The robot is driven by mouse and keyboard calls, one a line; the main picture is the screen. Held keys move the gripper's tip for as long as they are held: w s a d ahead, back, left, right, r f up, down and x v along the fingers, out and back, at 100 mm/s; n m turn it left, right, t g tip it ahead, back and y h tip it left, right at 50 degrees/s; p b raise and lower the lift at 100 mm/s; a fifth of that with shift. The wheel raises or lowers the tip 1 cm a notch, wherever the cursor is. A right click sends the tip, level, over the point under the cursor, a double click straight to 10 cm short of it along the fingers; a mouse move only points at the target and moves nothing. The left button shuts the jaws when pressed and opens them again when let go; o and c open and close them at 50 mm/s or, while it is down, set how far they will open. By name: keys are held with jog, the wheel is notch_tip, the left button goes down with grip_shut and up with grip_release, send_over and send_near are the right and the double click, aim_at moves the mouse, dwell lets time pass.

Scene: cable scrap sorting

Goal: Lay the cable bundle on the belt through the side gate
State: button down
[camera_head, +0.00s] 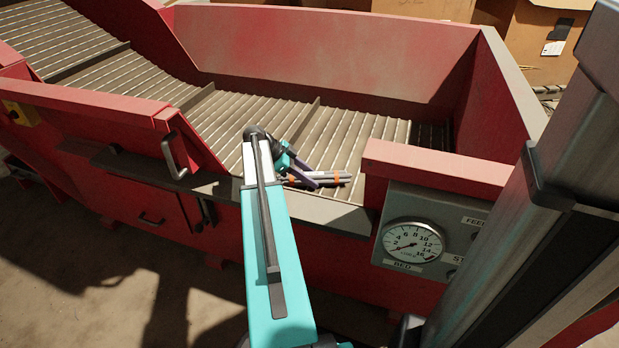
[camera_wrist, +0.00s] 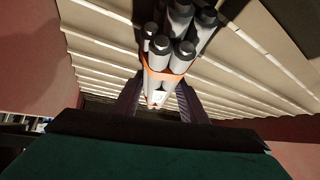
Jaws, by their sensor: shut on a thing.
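The cable bundle (camera_head: 340,178), several grey lengths with orange ties, is at the belt just inside the side gate opening. My gripper (camera_head: 309,180) is shut on it, with its dark purple fingers around it. In the wrist view the bundle (camera_wrist: 170,55) lies between the two fingers, its cut ends toward the top and an orange tie near the grip. The slatted belt (camera_head: 375,140) is behind and under the bundle. I cannot tell whether the bundle touches it. The side gate (camera_head: 190,150) opening is clear, and my arm reaches in over its grey sill (camera_head: 335,220).
Red side walls (camera_head: 330,35) enclose the belt at the back and right. A panel with a dial gauge (camera_head: 413,243) is right of the opening. A red wall with a handle (camera_head: 173,158) is at left. The belt right of the bundle is bare. Cardboard boxes (camera_head: 545,40) stand behind.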

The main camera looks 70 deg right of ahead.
jog(key=c, duration=1.1)
grip_release()
jog(key=p+v, duration=0.4)
jog(key=v, duration=0.8)
jog(key=shift+p, duration=0.3)
